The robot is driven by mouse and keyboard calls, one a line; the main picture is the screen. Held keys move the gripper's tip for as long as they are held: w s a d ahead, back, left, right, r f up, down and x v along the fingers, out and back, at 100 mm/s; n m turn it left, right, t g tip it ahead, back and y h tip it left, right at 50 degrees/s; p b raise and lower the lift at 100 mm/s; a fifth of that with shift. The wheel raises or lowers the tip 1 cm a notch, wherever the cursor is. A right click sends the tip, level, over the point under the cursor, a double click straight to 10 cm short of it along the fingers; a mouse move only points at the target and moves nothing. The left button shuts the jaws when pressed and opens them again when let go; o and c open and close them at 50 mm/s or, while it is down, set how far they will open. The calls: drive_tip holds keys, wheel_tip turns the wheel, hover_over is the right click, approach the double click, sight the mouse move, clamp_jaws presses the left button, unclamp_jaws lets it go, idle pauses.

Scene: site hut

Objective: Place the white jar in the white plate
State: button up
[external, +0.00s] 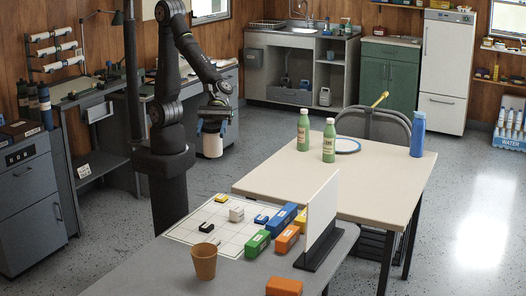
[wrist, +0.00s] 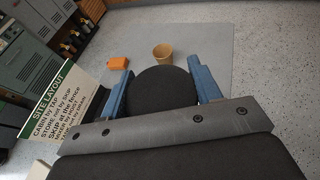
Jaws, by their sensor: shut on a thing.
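The white jar (external: 212,146) hangs upright in the air below my gripper (external: 212,127), to the right of my arm's base column in the external view. My gripper is shut on it. In the wrist view a dark round top (wrist: 160,88) sits between the blue fingers of my gripper (wrist: 162,88); the jar's white side is hidden there.
Coloured blocks (external: 258,243) and a brown cup (external: 204,262) occupy the grey table.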

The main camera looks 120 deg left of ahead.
drive_tip(key=w+a+n+t+y, duration=0.4)
drive_tip(key=w+a+n+t, duration=0.1)
drive_tip(key=w+a, duration=1.45)
drive_tip(key=w+a+n+t+y, duration=0.1)
drive_tip(key=w+a+n+y, duration=0.15)
drive_tip(key=a, duration=1.15)
drive_tip(key=w+a+n+t+y, duration=0.2)
drive_tip(key=w+a, duration=0.2)
drive_tip(key=a, duration=0.9)
drive_tip(key=s+a+n+y, duration=0.3)
drive_tip(key=s+a+y, duration=0.1)
drive_tip(key=a, duration=1.4)
drive_tip(key=s+a+n+y, duration=0.3)
drive_tip(key=s+a, duration=0.1)
drive_tip(key=a, duration=1.4)
wheel_tip(320, 180, down, 12)
drive_tip(key=a+r, duration=0.1)
drive_tip(key=s+a+f, duration=0.4)
drive_tip(key=a+f, duration=0.7)
drive_tip(key=shift+s+f, duration=0.2)
drive_tip(key=shift+f, duration=0.2)
